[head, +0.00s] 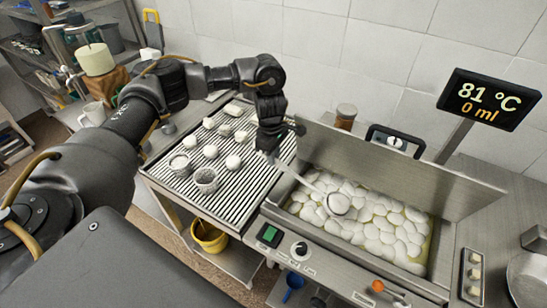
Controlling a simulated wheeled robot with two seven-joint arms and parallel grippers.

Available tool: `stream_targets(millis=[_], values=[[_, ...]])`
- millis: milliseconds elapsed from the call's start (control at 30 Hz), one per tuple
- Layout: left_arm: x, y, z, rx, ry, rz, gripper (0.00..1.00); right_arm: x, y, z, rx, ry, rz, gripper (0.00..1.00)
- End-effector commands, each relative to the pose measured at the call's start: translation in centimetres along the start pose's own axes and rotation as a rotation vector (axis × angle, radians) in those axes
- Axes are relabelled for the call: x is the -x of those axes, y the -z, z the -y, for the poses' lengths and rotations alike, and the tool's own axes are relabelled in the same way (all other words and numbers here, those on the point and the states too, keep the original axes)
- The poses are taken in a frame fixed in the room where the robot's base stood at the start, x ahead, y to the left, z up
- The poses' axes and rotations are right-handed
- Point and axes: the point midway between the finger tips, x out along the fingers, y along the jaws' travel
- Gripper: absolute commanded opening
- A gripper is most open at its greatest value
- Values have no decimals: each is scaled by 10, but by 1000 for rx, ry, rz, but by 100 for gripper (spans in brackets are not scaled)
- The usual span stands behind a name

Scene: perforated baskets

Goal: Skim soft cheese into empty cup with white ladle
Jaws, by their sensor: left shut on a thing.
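My left gripper (268,148) is shut on the handle of the white ladle (339,203). The handle slants down to the right, and the ladle's bowl is at the soft cheese (385,232) in the metal vat (405,175). The cheese is white lumps in yellowish liquid. Whether the bowl holds cheese is hard to tell. A perforated cup (205,184) stands at the front of the ribbed draining rack (225,205); its inside looks grey, without a clear white fill. Another cup (180,166) behind it to the left has a paler inside. My right gripper is out of view.
Several white cheese pieces (233,162) sit on the rack. A display (490,98) reading 81 °C and 0 ml stands behind the vat at right. A brown jar (346,116) is behind the vat. A yellow bucket (208,237) is below the rack. The vat walls rise above the cheese.

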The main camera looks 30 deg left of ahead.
Motion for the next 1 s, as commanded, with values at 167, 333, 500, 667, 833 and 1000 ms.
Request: stream_targets(millis=[167, 333, 500, 667, 833, 1000], values=[[19, -1, 0, 0, -2, 20, 0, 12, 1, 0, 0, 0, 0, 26], [33, -2, 0, 0, -2, 39, 0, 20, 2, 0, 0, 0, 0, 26], [47, -3, 0, 0, -1, 58, 0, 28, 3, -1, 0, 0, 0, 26], [61, -4, 0, -1, -1, 75, 0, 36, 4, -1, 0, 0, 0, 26], [76, -5, 0, -1, -1, 95, 0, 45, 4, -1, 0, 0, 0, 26], [90, -5, 0, 0, -2, 114, 0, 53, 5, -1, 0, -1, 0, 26]])
